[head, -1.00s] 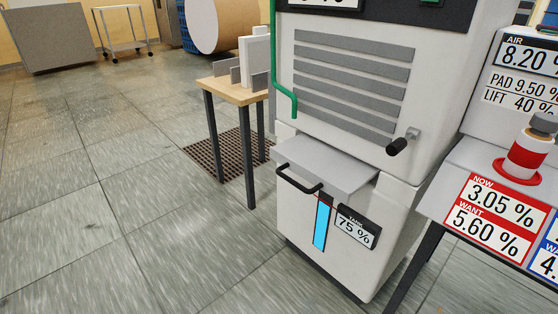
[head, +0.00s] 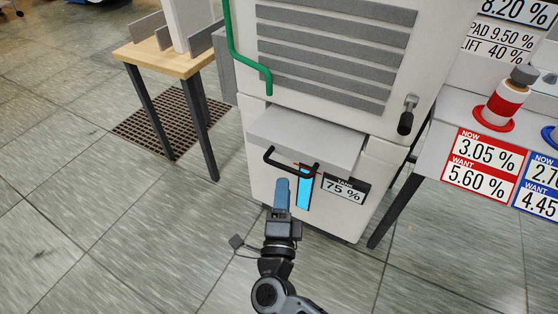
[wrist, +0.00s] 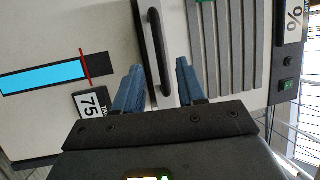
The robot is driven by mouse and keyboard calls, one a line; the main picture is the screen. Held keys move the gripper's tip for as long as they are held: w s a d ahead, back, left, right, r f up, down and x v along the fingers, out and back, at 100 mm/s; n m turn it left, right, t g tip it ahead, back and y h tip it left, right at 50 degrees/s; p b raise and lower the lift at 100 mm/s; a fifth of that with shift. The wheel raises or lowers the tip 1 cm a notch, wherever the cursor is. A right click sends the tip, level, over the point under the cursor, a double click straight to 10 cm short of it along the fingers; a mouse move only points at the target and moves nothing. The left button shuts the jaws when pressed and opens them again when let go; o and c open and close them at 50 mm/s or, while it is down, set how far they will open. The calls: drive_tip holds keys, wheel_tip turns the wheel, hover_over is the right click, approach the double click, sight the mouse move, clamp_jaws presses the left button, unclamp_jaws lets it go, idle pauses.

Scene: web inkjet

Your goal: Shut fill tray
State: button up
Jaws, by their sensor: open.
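The fill tray (head: 308,133) is a light grey slab that juts out from the front of the white machine. Its black bar handle (head: 268,160) runs along its front edge, above the blue tank gauge and the 75 % label. In the head view my gripper (head: 282,182) is just in front of and below the handle. In the wrist view my gripper (wrist: 159,67) is open, its two blue fingers on either side of the handle (wrist: 156,50). I cannot tell whether they touch it. The fingers hold nothing.
A wooden table (head: 160,58) with grey plates stands at left, above a brown floor grate (head: 150,122). A green pipe (head: 240,60) and a black lever (head: 406,115) are on the machine. A bench with bottles and labels (head: 486,160) stands at right. Floor in front is clear.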

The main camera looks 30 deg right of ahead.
sight(286, 166)
drive_tip(key=x, duration=0.7)
drive_tip(key=shift+s+b, duration=0.1)
drive_tip(key=shift+b, duration=0.2)
clamp_jaws()
